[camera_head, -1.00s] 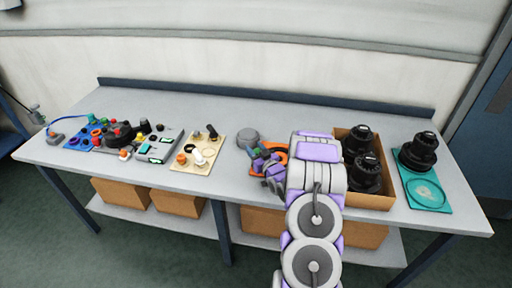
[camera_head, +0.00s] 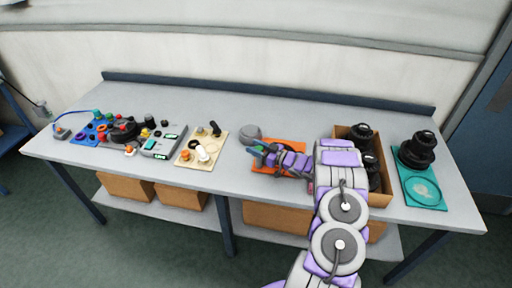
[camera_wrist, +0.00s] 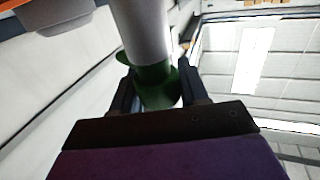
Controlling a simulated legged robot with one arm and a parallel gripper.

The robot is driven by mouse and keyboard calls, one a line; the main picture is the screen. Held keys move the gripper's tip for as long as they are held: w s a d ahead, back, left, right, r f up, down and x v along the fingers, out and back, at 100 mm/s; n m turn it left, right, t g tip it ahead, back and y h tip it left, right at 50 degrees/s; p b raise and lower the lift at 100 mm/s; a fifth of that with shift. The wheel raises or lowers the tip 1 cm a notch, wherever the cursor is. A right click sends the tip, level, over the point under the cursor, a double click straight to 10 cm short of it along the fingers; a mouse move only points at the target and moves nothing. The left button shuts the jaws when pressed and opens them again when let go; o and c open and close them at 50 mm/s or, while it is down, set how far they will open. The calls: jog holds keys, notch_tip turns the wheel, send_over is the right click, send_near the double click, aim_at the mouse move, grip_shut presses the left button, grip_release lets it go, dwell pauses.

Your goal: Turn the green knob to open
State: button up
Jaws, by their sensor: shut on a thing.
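The green knob (camera_wrist: 158,88) shows in the wrist view at the base of a pale grey cylinder, between my gripper's two dark fingers. My gripper (camera_wrist: 160,80) is shut on it. In the head view my gripper (camera_head: 262,157) is over the left part of an orange board (camera_head: 292,143), and a bit of green shows at its tip. My gripper and arm hide much of the board there. The knob's turn angle cannot be told.
A grey round part (camera_head: 251,131) stands just behind my gripper. A cream board (camera_head: 187,161) with small knobs lies to the left, beside a grey box (camera_head: 163,143). An open cardboard box (camera_head: 381,200) with black knobs and a teal board (camera_head: 410,190) are right.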

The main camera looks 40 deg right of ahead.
jog(key=shift+d, duration=0.15)
jog(key=o, duration=1)
jog(key=shift+c, duration=0.2)
jog(key=v, duration=0.7)
jog(key=shift+s+d+p, duration=0.2)
jog(key=shift+p, duration=0.2)
jog(key=shift+s+f, duration=0.1)
jog(key=shift+f, duration=0.1)
